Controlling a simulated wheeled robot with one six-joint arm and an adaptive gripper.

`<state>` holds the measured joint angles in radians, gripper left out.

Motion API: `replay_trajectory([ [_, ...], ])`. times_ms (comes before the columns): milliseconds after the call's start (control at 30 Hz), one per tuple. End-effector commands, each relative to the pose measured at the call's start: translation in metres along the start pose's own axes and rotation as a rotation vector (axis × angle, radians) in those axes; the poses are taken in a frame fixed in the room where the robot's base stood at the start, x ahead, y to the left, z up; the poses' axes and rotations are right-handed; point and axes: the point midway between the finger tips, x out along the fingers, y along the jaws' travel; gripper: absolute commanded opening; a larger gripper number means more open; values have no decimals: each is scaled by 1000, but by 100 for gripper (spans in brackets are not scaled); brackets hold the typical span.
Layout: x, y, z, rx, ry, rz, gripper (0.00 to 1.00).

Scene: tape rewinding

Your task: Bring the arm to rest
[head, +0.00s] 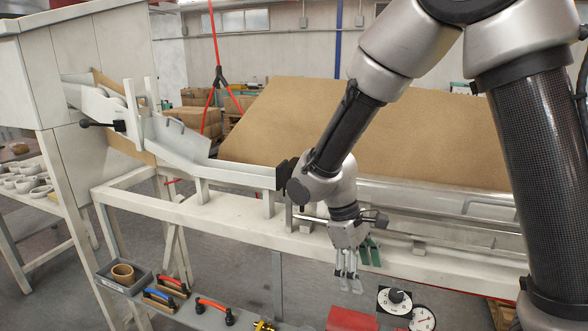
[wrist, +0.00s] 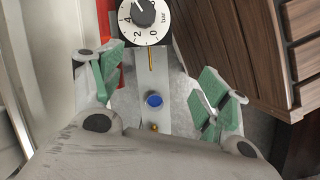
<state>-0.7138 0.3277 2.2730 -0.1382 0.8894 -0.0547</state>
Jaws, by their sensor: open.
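My gripper (head: 352,272) hangs below the bent arm, fingers pointing down, in front of the pale frame rail. It also shows in the wrist view (wrist: 158,92), with its green-padded fingers spread wide apart. Nothing shows held between them. Below the gap lies a grey metal plate (wrist: 128,103) with a blue round spot (wrist: 154,100). My arm comes in from the upper right and bends down at the elbow and wrist.
A pale frame rail (head: 240,222) runs behind my gripper, with a metal chute (head: 180,140) at left. A low shelf (head: 205,315) carries tools with blue and red handles. Dials (head: 394,299) stand at lower right. A brown slatted box (wrist: 230,45) is close on the right.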

Motion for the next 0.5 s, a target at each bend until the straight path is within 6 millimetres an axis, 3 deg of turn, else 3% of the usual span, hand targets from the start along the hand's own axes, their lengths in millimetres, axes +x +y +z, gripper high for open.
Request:
replay_trajectory([
  [33, -16, 11, 24, 73, 42, -22, 75],
  [200, -50, 34, 101, 300, 172, -89, 75],
  [500, -81, 49, 222, 660, 459, -123, 75],
])
